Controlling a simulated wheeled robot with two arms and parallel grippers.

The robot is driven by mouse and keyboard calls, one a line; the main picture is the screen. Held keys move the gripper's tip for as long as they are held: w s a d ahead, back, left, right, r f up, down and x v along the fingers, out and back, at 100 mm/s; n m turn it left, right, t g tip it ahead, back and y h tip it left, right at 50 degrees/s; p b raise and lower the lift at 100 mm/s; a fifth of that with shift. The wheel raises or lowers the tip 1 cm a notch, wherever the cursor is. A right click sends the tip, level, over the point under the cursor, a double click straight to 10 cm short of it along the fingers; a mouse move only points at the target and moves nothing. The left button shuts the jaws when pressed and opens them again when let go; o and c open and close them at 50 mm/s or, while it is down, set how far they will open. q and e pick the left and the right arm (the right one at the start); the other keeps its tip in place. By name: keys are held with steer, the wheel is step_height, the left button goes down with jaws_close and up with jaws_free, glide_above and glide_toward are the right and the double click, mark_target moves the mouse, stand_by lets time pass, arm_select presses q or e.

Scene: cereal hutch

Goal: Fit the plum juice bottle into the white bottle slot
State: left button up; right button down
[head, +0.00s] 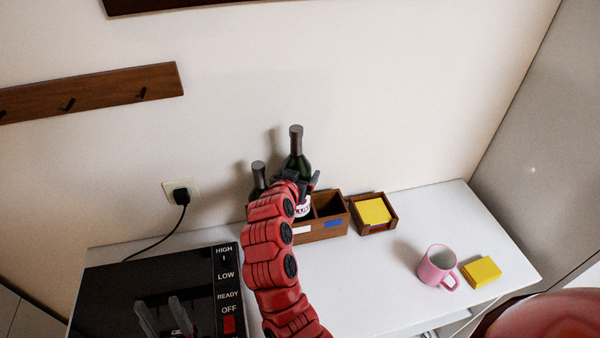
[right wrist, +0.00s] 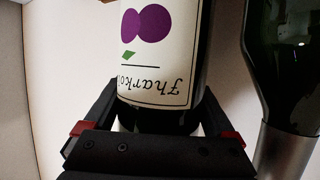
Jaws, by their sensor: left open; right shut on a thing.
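The plum juice bottle (head: 295,155) is dark green with a grey cap, and stands roughly upright at the wooden holder (head: 320,237). In the right wrist view its pale label with purple plums (right wrist: 160,60) shows between the fingers. My right gripper (head: 303,179) is shut on this bottle. The holder has a white tag (head: 302,230) on the left and a blue tag (head: 333,223) on the right. The bottle is above or in the white-tagged slot; my arm hides its base. The blue-tagged slot looks empty. My left gripper (head: 160,304) is open and empty over the black cooktop.
Another dark bottle (head: 258,174) stands close left of the held one, also seen in the right wrist view (right wrist: 285,70). A note box (head: 390,222), pink mug (head: 435,267) and yellow block (head: 482,271) are to the right. The black cooktop (head: 150,280) is at left.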

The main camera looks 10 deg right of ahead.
steer(key=shift+f+b, duration=0.7)
steer(key=shift+b, duration=0.15)
steer(key=shift+s+f+b, duration=0.15)
steer(key=shift+f+b, duration=0.05)
steer(key=shift+b, duration=0.15)
steer(key=shift+s+f+b, duration=0.15)
steer(key=shift+f+b, duration=0.05)
steer(key=shift+b, duration=0.15)
jaws_free()
steer(key=shift+s, duration=0.1)
steer(key=shift+f, duration=0.1)
steer(key=shift+s+d, duration=0.1)
